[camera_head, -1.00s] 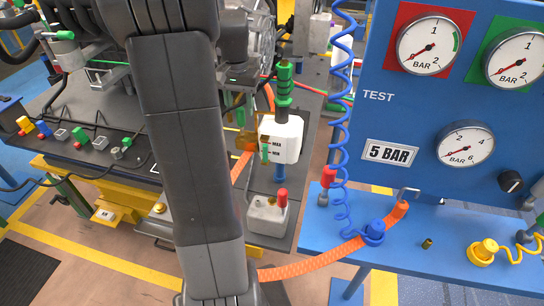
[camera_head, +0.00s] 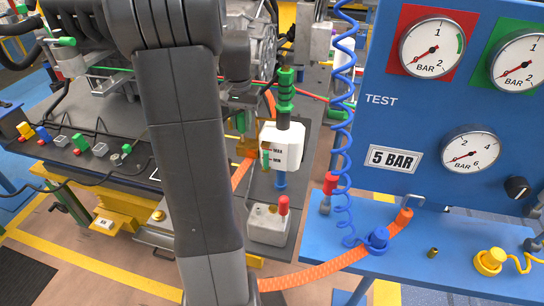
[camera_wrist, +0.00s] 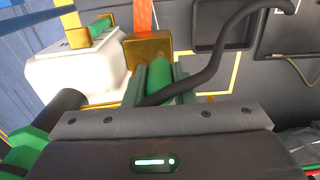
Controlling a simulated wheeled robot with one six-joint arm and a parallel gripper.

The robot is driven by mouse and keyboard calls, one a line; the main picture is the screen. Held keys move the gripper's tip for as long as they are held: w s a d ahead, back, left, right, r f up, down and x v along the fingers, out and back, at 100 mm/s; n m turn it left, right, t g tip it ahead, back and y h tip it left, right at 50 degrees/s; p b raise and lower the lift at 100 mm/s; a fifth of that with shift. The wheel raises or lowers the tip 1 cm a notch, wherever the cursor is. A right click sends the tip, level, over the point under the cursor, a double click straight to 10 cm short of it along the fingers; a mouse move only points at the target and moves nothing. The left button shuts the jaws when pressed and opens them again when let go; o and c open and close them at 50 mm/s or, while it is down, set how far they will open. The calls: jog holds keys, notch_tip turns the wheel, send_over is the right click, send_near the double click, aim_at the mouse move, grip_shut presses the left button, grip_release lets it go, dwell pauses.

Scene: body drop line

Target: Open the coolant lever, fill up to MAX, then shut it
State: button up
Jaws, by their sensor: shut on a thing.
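The white coolant reservoir (camera_head: 284,147) stands right of my arm in the head view, with MAX and MIN marks. A narrow sight strip (camera_head: 265,158) on its left side shows green below an orange part; the exact level is too small to tell. A green ribbed filler (camera_head: 285,95) stands upright on its top. In the wrist view the reservoir (camera_wrist: 75,72) is at upper left, beside a gold block (camera_wrist: 148,47). My gripper (camera_wrist: 160,75) is shut on a green bar, apparently the coolant lever (camera_wrist: 159,69), just below that block.
A black hose (camera_wrist: 212,62) curves close by the right finger. An orange hose (camera_head: 315,272) runs low past my arm to the blue test bench (camera_head: 430,262). A grey box (camera_head: 268,226) with a red knob stands below the reservoir. A coiled blue hose (camera_head: 344,130) hangs to its right.

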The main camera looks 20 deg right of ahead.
jog(key=shift+s+a, duration=0.15)
jog(key=shift+s, duration=0.05)
jog(key=shift+s+a, duration=0.2)
jog(key=shift+s, duration=0.1)
dwell(0.8)
jog(key=shift+w+d, duration=0.1)
jog(key=shift+w, duration=0.1)
jog(key=shift+w+d+r+p, duration=0.1)
jog(key=shift+w+d+p, duration=0.2)
jog(key=shift+w+p, duration=0.1)
jog(key=o, duration=0.8)
jog(key=shift+o, duration=0.2)
